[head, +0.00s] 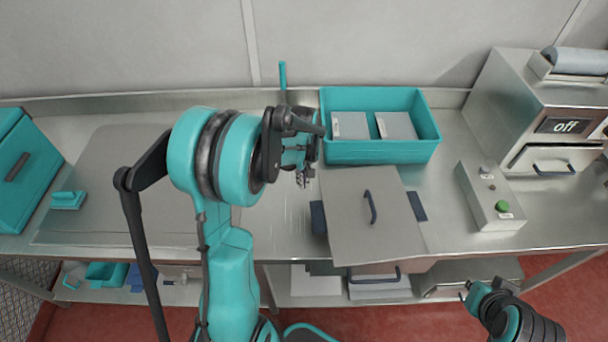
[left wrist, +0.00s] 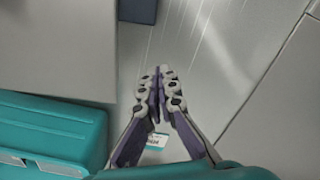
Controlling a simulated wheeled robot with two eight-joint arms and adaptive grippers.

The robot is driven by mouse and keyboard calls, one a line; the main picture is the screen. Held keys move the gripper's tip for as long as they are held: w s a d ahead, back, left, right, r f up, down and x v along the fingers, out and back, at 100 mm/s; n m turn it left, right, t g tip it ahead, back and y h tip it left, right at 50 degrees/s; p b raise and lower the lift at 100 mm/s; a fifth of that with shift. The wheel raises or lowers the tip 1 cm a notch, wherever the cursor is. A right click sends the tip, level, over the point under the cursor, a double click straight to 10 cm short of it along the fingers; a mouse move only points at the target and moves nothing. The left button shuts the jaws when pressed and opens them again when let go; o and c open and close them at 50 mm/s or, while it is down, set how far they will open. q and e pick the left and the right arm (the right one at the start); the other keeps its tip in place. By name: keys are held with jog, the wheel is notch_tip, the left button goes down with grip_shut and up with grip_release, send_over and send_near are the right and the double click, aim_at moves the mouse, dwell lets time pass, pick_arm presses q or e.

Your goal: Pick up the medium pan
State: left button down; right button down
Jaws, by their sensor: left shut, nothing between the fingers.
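One grip (left wrist: 138,10) also shows at the top of the left wrist view. I cannot tell which vessel is the medium pan. My left gripper (head: 303,177) is beside the lid's upper left corner, above the counter. In the left wrist view its fingertips (left wrist: 162,76) are together and empty. My right gripper (head: 470,290) is low at the right, its fingers unclear.
A teal bin (head: 382,152) holds two grey lidded boxes behind the lid. The lower shelf (head: 430,300) holds more containers. A flat panel covers the left counter.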

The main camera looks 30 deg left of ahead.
pick_arm(q)
notch_tip(320, 180, down, 2)
jog(key=shift+f, duration=0.15)
jog(key=s+d, duration=0.1)
jog(key=d, duration=0.1)
jog(key=shift+s+d+b, duration=0.35)
jog(key=shift+s+d, duration=0.25)
jog(key=shift+d, duration=0.1)
